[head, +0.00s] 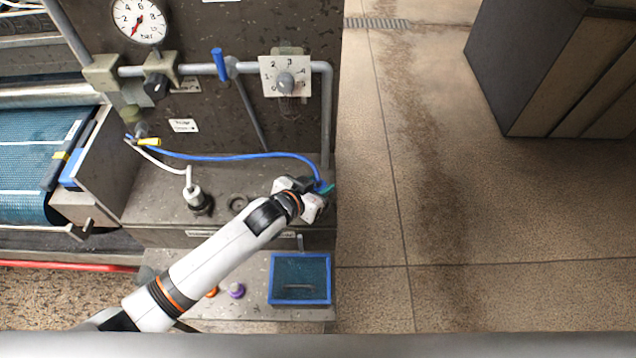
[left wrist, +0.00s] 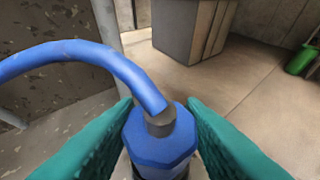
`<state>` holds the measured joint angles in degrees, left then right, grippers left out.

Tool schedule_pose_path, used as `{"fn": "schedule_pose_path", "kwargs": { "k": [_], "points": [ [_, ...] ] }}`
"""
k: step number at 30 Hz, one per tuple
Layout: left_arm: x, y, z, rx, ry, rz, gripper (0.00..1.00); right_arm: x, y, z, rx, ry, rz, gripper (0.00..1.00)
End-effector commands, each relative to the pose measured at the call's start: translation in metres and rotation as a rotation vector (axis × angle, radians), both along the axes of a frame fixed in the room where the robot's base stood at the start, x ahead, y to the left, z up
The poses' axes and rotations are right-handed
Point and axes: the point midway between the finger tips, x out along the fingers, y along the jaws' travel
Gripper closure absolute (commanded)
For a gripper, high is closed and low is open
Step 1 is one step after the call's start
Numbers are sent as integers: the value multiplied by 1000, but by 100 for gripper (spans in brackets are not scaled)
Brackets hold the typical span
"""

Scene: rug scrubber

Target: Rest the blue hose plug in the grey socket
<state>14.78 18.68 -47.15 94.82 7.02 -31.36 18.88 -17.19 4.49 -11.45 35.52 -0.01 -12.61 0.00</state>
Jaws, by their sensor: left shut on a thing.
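My left gripper (head: 325,188) is shut on the blue hose plug, near the right end of the machine's ledge. In the left wrist view the blue plug (left wrist: 160,143) sits between the two teal fingers (left wrist: 160,135), with the blue hose (left wrist: 80,52) curving up from a grey collar on its top. In the head view the gripper mostly hides the plug, and the blue hose (head: 235,157) runs left from it. A round grey socket (head: 238,203) shows open and empty on the ledge, left of the gripper. The plug's lower end is hidden. My right gripper is out of view.
A white hose ends in a pale plug (head: 194,195) standing in a dark fitting left of the grey socket. A blue-rimmed tray (head: 300,302) and a purple knob (head: 237,291) lie on the lower shelf. Pipes, a gauge (head: 139,20) and a dial (head: 285,77) are behind. Open floor lies right.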

Motion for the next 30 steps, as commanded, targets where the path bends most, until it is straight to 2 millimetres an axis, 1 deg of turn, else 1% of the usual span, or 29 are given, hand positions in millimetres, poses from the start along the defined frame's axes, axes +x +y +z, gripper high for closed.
{"fn": "schedule_pose_path", "kwargs": {
  "k": [10,30],
  "points": [
    [0,0,-1,-1,-1,0,91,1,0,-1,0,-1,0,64],
    [0,0,-21,-1,-1,0,91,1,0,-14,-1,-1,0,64]
  ]
}}
